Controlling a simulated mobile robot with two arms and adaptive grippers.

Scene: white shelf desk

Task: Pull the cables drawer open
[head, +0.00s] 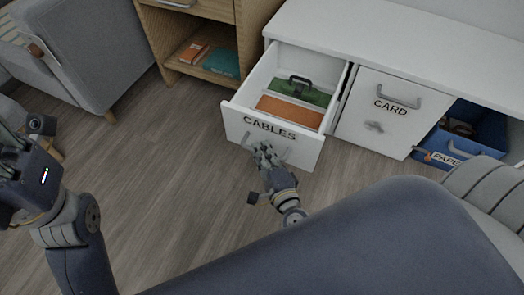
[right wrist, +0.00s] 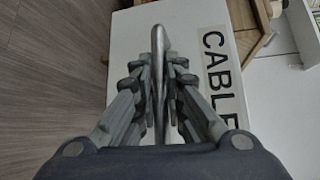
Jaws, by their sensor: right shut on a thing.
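The white cables drawer (head: 236,120), labelled CABLES, stands pulled out from the white desk in the head view. Inside it lie a green item with a dark handle (head: 311,93) and an orange-brown item (head: 290,111). My right gripper (head: 265,152) is at the drawer's front, just below the label. In the right wrist view its fingers (right wrist: 160,75) are closed around the metal drawer handle (right wrist: 158,42), beside the label (right wrist: 217,75). My left gripper (head: 14,155) is at the left edge of the head view, away from the drawer; its finger opening is unclear.
A white CARD door (head: 370,133) is shut right of the drawer. A blue PAPER bin (head: 484,130) sits further right. A wooden shelf (head: 180,70) with books and a grey armchair (head: 95,50) stand left. The wooden floor before the drawer is clear.

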